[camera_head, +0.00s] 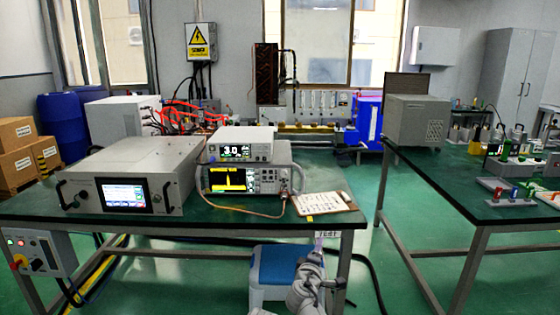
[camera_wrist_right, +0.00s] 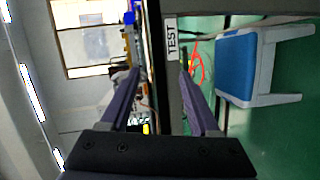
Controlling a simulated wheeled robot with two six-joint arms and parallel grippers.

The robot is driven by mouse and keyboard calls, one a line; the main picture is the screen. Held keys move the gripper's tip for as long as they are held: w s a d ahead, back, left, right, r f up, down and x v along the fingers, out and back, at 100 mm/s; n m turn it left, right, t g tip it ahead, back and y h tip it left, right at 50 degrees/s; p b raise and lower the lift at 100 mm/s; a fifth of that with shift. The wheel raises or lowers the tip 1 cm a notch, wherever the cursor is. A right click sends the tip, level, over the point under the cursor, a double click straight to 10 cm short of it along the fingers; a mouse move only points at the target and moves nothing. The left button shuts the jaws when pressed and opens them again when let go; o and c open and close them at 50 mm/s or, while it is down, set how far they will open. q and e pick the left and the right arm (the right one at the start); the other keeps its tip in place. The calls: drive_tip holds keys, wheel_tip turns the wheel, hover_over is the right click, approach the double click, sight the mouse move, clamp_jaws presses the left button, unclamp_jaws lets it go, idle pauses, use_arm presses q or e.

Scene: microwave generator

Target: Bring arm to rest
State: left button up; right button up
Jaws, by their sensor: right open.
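My right arm shows at the bottom centre of the head view, with its gripper (camera_head: 317,248) in front of the near table's front edge, by a white TEST label (camera_head: 327,234). In the right wrist view the two purple fingers of this gripper (camera_wrist_right: 160,82) stand apart with nothing held between them. The table edge with the TEST label (camera_wrist_right: 171,40) shows beyond the fingers; I cannot tell whether they touch it. My left arm and gripper are not in view.
The near table (camera_head: 180,222) holds a generator box (camera_head: 140,180), stacked instruments (camera_head: 245,180) and a clipboard (camera_head: 323,202). A blue-topped stool (camera_head: 278,265) stands by my right arm. A second table (camera_head: 430,175) is at right, with green floor (camera_head: 385,290) between.

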drive_tip(key=s+d+f+m+g, duration=1)
drive_tip(key=s+f, duration=0.4)
drive_tip(key=f, duration=0.1)
drive_tip(key=s+a+f+m+g+y, duration=0.3)
drive_tip(key=s+a+g+y, duration=0.1)
drive_tip(key=s, duration=0.4)
drive_tip(key=s+a+n+g, duration=0.1)
drive_tip(key=s+a+n, duration=0.1)
drive_tip(key=s+a, duration=0.3)
drive_tip(key=s+a+n+g, duration=0.1)
drive_tip(key=s+a+n, duration=0.1)
drive_tip(key=a, duration=0.5)
wheel_tip(320, 180, up, 27)
drive_tip(key=p, duration=2.7)
drive_tip(key=shift+d+h, duration=0.3)
drive_tip(key=shift+d, duration=0.1)
